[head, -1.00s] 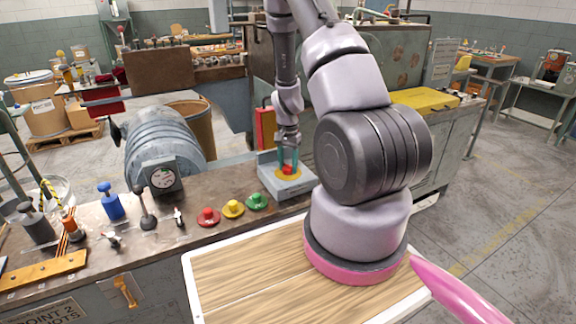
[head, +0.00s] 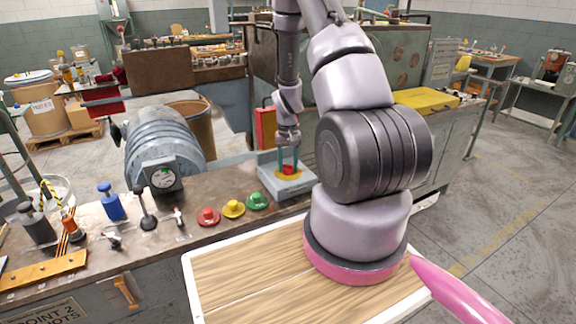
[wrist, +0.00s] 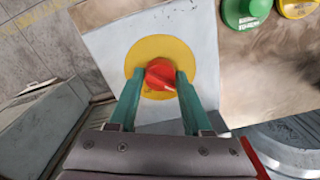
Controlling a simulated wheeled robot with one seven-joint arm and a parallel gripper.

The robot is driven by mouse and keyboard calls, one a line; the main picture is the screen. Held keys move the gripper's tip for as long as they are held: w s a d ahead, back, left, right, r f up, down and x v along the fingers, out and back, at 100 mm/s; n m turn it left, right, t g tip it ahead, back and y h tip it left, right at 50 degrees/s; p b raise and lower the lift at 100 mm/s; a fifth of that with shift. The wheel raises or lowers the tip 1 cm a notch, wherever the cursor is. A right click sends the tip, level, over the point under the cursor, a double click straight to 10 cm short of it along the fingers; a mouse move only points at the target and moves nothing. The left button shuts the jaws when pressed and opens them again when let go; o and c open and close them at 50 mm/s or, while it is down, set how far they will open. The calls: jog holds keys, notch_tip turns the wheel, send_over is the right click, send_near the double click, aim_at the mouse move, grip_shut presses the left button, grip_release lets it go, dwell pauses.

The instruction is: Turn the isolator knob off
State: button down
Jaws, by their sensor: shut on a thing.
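The isolator knob (wrist: 160,75) is red and sits on a round yellow plate (wrist: 147,50) on top of a light grey box (head: 290,187). In the head view the knob (head: 288,169) shows between the fingers. My gripper (wrist: 156,80) comes down from above, with its two green fingers on either side of the knob. It is shut on the knob. In the wrist view the knob's grip bar looks tilted, and its lower part lies between the fingertips.
Red (head: 208,217), yellow (head: 233,208) and green (head: 258,201) buttons stand on the bench left of the box. A grey motor-like drum (head: 165,145) with a gauge is farther left. A red panel (head: 266,128) stands behind the box.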

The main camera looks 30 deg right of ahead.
dwell(0.3)
jog(key=shift+c, duration=1.7)
grip_release()
notch_tip(320, 180, up, 11)
notch_tip(320, 180, up, 20)
jog(key=t, duration=0.3)
send_over(287, 165)
jog(key=s+a, duration=0.5)
jog(key=a, duration=0.1)
jog(key=s+a+r+t+y, duration=0.1)
jog(key=s+a+r+t, duration=0.1)
jog(key=s+r, duration=0.4)
jog(key=s+a+r+t+y, duration=0.1)
jog(key=s+a+r+t, duration=0.1)
jog(key=s+a+r, duration=0.3)
jog(key=s+r, duration=0.2)
jog(key=s, duration=0.2)
jog(key=shift+s, duration=0.4)
